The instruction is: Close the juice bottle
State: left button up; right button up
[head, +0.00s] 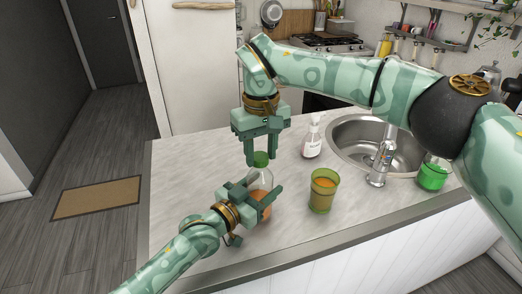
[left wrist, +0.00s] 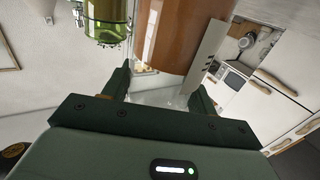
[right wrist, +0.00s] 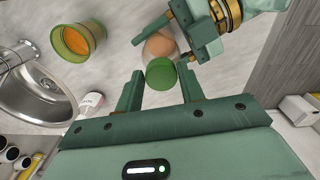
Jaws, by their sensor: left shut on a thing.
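The juice bottle (head: 265,178) stands upright on the counter, clear above with orange juice low inside. Its orange side fills the upper part of the left wrist view (left wrist: 180,35). A green cap (head: 261,158) is at the bottle's top; I cannot tell how firmly it sits. My left gripper (head: 263,199) is shut on the bottle's body from the side. My right gripper (head: 264,163) points down from above, open, with its fingers on either side of the cap. In the right wrist view the cap (right wrist: 160,73) lies between the fingertips, with little gap.
A green-tinted glass of orange juice (head: 323,191) stands right of the bottle. A white pump bottle (head: 312,137) is behind it, by the sink (head: 346,136) and tap (head: 380,165). A green container (head: 432,177) stands further right. The counter's left part (head: 190,190) is clear.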

jog(key=shift+o, duration=1.2)
jog(key=shift+r, duration=2.3)
jog(key=shift+s+a, duration=0.1)
jog(key=shift+c, duration=0.4)
